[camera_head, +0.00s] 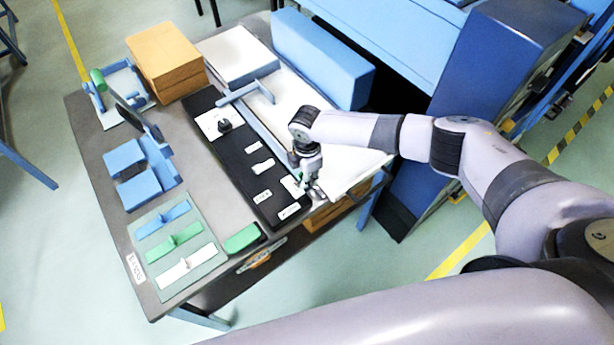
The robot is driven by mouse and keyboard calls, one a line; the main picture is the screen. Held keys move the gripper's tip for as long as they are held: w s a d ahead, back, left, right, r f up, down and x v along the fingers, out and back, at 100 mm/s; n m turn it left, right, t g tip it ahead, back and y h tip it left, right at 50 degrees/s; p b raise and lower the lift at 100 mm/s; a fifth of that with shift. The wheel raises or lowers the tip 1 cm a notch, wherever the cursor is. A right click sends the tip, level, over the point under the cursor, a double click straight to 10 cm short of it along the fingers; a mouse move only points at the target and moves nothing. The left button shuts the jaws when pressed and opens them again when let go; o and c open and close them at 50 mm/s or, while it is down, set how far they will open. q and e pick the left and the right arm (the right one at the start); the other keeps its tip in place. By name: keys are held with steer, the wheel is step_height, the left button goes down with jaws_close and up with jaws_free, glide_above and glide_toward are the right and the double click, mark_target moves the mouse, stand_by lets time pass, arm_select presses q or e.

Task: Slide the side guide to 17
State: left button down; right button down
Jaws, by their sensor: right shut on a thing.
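A long black panel (240,165) with white labels lies along the table beside a white sheet (350,150). A blue-grey bar (262,128) runs along the sheet's edge toward my right gripper, with a T-shaped blue-grey piece (247,91) near its far end. I cannot tell for certain which part is the side guide. My right gripper (314,190) points down at the near end of the panel and sheet, shut on a small part that it mostly hides. Scale numbers, including 17, are too small to read. My left gripper is out of view.
A long blue block (322,58) lies behind the sheet. A tan box (165,62), blue blocks (125,157) and a mat (206,264) with coloured pieces are on the left. A green block (242,238) lies near the table's front edge. A tall blue cabinet (460,110) stands right.

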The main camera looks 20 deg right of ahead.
steer(key=c, duration=1.8)
jaws_free()
steer(key=shift+w+r, duration=0.2)
steer(key=shift+r, duration=0.05)
steer(key=shift+c, duration=0.2)
steer(key=shift+o, duration=0.8)
steer(key=shift+s, duration=0.15)
steer(key=shift+f, duration=0.1)
step_height(320, 180, up, 12)
steer(key=shift+r, duration=0.1)
